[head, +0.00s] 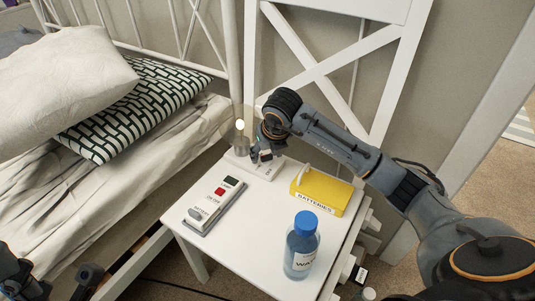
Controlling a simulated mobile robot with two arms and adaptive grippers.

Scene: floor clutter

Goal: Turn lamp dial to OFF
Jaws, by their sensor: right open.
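The lamp stands at the back of the white nightstand, with a lit bulb (240,125) and a white base (266,172) marked OFF near its front edge. My right gripper (265,156) points down over the lamp base, close behind the OFF marking. It is open, and the dial is hidden or too small to make out beneath it. I cannot tell whether the fingers touch the dial. Dark parts of my left arm and gripper (84,279) show at the lower left corner, away from the lamp; the jaw state is unclear.
On the nightstand (250,215) are a grey-and-white remote-like device (214,205) with a red button, a yellow batteries box (320,193), and a blue-capped water bottle (302,246) at the front right. A bed with pillows (70,75) is at left. The tabletop middle is clear.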

